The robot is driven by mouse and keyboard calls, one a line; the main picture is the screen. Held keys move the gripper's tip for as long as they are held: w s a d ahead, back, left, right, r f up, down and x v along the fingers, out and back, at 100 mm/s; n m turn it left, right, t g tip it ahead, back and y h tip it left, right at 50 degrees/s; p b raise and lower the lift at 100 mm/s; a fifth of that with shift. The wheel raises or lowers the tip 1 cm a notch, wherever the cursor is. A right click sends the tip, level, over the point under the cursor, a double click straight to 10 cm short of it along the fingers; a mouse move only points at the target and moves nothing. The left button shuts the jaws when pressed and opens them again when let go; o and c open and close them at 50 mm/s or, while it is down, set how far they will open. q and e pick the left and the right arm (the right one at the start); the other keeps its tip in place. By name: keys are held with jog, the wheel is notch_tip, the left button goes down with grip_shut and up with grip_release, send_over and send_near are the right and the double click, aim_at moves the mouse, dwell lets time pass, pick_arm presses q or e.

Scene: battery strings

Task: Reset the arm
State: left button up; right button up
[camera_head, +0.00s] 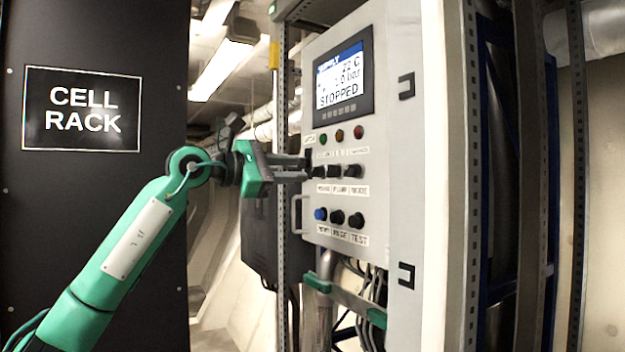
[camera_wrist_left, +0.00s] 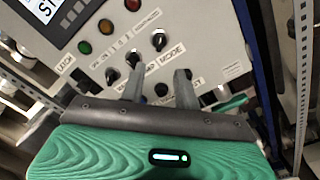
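My left arm reaches in from the left in the head view, and its green and grey gripper (camera_head: 302,168) is at the left edge of the grey control panel (camera_head: 415,200), near the upper row of black knobs (camera_head: 335,171). In the left wrist view the two fingers of my left gripper (camera_wrist_left: 159,72) stand apart with a gap between them. One black knob (camera_wrist_left: 161,90) shows in that gap, and another knob (camera_wrist_left: 158,40) shows beyond the fingertips. I cannot tell whether the fingers touch the panel. Nothing is visibly held. My right gripper is in neither view.
The panel's screen (camera_head: 340,80) reads STOPPED. Indicator lights (camera_head: 339,135) sit below it. A metal handle (camera_head: 298,214) and upright post (camera_head: 281,260) stand at the panel's left. A black cell rack (camera_head: 80,210) fills the left side.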

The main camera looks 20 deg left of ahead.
pick_arm(q)
jog(key=shift+s+a, duration=0.4)
jog(key=shift+s, duration=0.15)
